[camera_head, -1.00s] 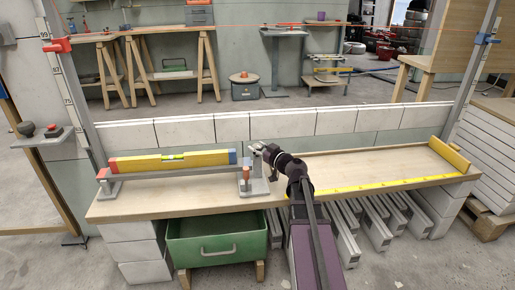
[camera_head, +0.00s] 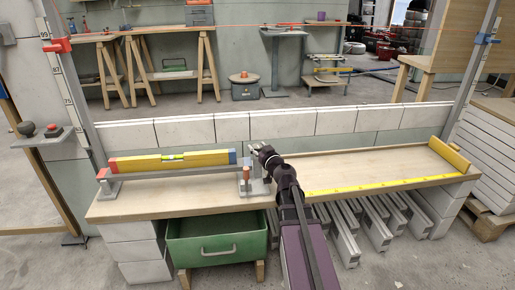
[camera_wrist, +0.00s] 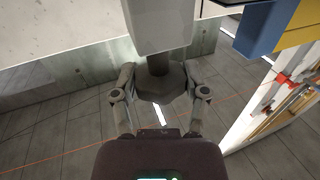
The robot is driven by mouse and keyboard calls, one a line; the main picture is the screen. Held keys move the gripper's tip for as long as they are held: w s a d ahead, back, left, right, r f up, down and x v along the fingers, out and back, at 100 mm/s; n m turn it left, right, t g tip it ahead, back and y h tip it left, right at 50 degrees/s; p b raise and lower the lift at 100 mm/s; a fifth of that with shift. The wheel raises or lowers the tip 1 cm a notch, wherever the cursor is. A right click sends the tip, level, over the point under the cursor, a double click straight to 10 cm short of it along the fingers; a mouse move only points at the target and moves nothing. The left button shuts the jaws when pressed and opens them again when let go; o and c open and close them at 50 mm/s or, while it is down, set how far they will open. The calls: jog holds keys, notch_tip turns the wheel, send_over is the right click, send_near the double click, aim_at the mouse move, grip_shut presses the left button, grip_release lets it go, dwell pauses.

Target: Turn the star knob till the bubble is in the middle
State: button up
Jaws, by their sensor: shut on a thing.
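The yellow spirit level (camera_head: 205,158) with blue and red ends lies along a grey rail above the left half of the bench. Its green vial (camera_head: 173,157) faces me; the bubble is too small to place for certain. The dark star knob (camera_wrist: 160,88) hangs on a short shaft below a grey block (camera_wrist: 157,25) in the wrist view. My gripper (camera_wrist: 160,100) has a finger on each side of the knob and is shut on it. In the head view my gripper (camera_head: 256,149) is at the level's right end, where the knob is hidden.
A red-topped post (camera_head: 246,173) stands on a grey plate just in front of my gripper. A low white block wall (camera_head: 290,124) runs behind the bench (camera_head: 370,165). A yellow rule (camera_head: 390,184) lies along the front right edge. A green bin (camera_head: 215,243) is below.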

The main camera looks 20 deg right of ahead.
jog(key=o, duration=1.1)
jog(key=shift+w, duration=0.1)
jog(key=shift+o, duration=0.2)
jog(key=shift+s, duration=0.25)
jog(key=s, duration=0.7)
jog(key=shift+d, duration=0.3)
jog(key=shift+s, duration=0.1)
